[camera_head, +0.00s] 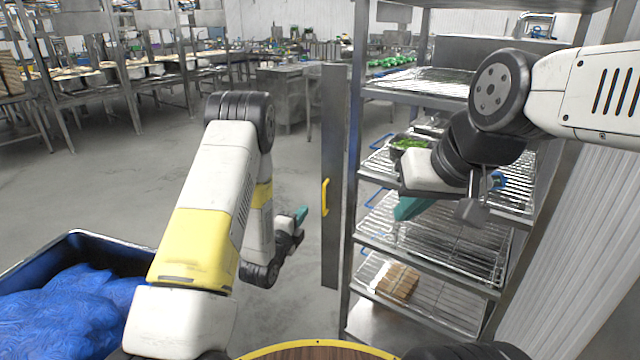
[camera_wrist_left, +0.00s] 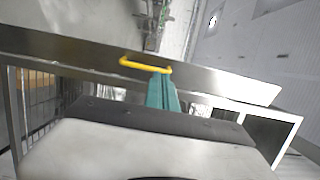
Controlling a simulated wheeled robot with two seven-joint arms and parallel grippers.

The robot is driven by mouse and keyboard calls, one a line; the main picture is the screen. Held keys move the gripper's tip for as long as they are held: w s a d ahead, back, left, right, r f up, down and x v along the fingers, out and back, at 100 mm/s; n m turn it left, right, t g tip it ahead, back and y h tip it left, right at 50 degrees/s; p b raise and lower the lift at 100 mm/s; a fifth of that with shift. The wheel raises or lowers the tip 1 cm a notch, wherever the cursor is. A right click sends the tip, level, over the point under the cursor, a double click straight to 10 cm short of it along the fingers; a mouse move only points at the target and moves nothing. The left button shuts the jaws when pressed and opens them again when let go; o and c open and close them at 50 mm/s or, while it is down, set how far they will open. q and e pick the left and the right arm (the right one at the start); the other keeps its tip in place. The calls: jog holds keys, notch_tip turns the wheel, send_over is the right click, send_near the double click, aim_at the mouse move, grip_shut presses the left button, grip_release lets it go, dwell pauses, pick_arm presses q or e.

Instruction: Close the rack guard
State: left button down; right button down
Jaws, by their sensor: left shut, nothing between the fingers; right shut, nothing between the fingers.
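The rack guard (camera_head: 334,170) is a tall narrow steel panel at the left front edge of the wire-shelf rack (camera_head: 435,252), swung out from the rack's front. It has a yellow handle (camera_head: 325,197). In the left wrist view the guard (camera_wrist_left: 215,82) runs across the picture, with the yellow handle (camera_wrist_left: 146,65) just beyond my fingertips. My left gripper (camera_head: 301,215) is shut and empty, with teal fingertips just left of the handle; contact cannot be told. My right gripper (camera_head: 408,208) is shut and empty in front of the rack's middle shelves.
A dark bin of blue bags (camera_head: 70,310) stands at lower left. A round wooden top with a yellow rim (camera_head: 318,345) is at the bottom. The rack holds a tray of green food (camera_head: 408,144) and brown blocks (camera_head: 398,281). Open floor lies left of the guard.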

pick_arm(q)
send_over(329, 203)
jog(key=s+a, duration=0.2)
jog(key=a, duration=0.2)
jog(key=shift+d, duration=0.15)
jog(key=shift+w, duration=0.1)
